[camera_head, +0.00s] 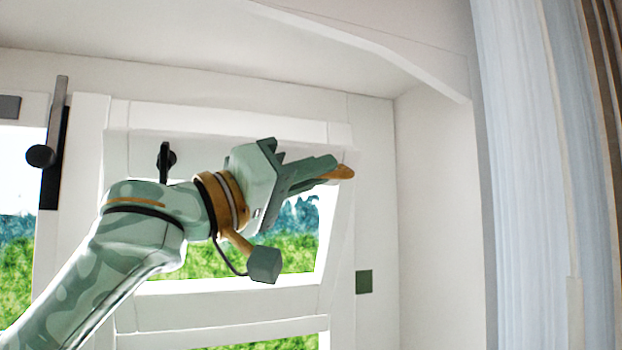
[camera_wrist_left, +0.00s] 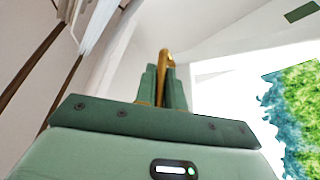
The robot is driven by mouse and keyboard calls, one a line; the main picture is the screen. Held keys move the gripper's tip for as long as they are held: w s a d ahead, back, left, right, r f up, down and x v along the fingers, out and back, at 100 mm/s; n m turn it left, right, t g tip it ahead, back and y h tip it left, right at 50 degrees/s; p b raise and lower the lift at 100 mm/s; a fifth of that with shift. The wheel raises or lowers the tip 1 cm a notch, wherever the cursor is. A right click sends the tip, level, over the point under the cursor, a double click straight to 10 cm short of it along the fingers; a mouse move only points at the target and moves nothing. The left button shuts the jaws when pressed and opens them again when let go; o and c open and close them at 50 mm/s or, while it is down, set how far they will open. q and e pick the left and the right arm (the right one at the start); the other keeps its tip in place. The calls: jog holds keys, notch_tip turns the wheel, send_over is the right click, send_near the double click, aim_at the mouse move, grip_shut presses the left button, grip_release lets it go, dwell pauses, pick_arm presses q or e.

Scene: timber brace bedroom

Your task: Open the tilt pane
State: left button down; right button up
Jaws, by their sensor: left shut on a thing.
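The tilt pane (camera_head: 222,296) is a white-framed window sash with trees and grass behind its glass. Its top appears to lean a little inward from the white frame. A black handle (camera_head: 165,158) sits on its upper rail at the left. My left gripper (camera_head: 340,172), green with orange, reaches across the glass to the pane's upper right corner. In the left wrist view its green fingers (camera_wrist_left: 164,85) are close together around a narrow orange-brown piece. The gripper is shut at the pane's edge, and the exact contact is hidden. My right gripper is out of view.
Another window with a dark handle (camera_head: 41,156) is at the left. A pale blue curtain (camera_head: 535,200) hangs at the right beside the white wall recess (camera_head: 437,210). A sloping white timber brace (camera_head: 400,62) crosses above. A green square (camera_head: 363,282) is on the frame.

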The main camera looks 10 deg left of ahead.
pick_arm(q)
jog(key=shift+d+f, duration=0.2)
jog(key=shift+f, duration=0.15)
jog(key=c, duration=1.5)
grip_release()
jog(key=shift+s+a, duration=0.1)
jog(key=shift+s+a+r, duration=0.15)
jog(key=shift+s+a, duration=0.1)
jog(key=shift+a, duration=0.05)
jog(key=b+v, duration=0.5)
jog(key=v, duration=1.1)
